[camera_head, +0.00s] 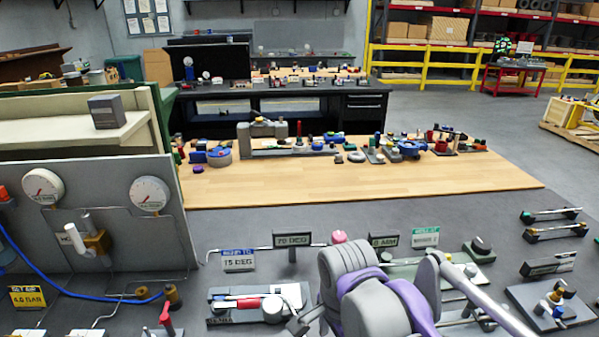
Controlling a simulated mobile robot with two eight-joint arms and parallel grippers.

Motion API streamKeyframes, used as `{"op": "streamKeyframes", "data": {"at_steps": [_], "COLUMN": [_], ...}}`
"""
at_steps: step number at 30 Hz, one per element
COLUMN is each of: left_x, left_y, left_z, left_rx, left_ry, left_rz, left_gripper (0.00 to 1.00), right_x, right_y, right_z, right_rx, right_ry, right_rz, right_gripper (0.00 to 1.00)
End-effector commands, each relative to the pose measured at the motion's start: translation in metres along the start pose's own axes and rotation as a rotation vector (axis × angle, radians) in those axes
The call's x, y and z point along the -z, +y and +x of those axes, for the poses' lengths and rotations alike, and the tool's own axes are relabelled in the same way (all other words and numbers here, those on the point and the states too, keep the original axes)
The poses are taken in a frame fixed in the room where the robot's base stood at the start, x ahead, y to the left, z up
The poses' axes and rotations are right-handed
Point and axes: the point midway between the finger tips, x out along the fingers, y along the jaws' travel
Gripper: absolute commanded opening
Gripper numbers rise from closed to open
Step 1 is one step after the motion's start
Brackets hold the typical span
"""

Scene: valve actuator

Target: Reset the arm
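A grey base plate (215,318) at lower centre carries a lever with a white and red handle (247,303) that lies nearly flat. Behind it stand a blue-topped sign reading 15 DEG (238,261) and a dark sign reading 70 DEG (292,240). A dark sign that seems to read 0 ARM (383,241) and a green-topped sign (425,237) stand further right. A pink knob (339,236) shows just above my grey and purple arm, which covers the lower middle. This arm comes in from the right. Its fingertips cannot be made out. My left gripper is not in view.
A grey panel with two gauges (150,194), a blue hose (45,285) and a sign reading 4.0 BAR (27,297) stands at left. Several small fixtures (555,305) are at right. A wooden worktop (300,185) crowded with parts lies behind.

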Motion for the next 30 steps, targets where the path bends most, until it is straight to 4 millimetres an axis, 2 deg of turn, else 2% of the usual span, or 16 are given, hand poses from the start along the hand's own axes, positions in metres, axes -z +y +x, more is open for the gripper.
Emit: {"op": "streamKeyframes", "data": {"at_steps": [1, 9, 15, 20, 30], "left_x": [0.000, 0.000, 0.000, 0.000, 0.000], "left_y": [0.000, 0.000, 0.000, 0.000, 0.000], "left_z": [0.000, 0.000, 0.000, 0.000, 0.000], "left_rx": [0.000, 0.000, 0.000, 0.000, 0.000], "left_ry": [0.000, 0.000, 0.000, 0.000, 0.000], "left_rz": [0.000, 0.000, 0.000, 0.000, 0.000], "left_gripper": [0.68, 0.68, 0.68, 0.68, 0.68], "right_x": [0.009, 0.042, 0.052, 0.054, 0.054], "right_y": [0.017, 0.098, 0.137, 0.148, 0.148], "right_z": [0.009, 0.063, 0.095, 0.104, 0.105], "right_rx": [0.032, 0.189, 0.211, 0.206, 0.206], "right_ry": [0.011, 0.177, 0.321, 0.370, 0.374], "right_rz": [-0.085, -0.687, -0.998, -1.100, -1.111], "right_gripper": [0.61, 0.61, 0.61, 0.61, 0.61]}}
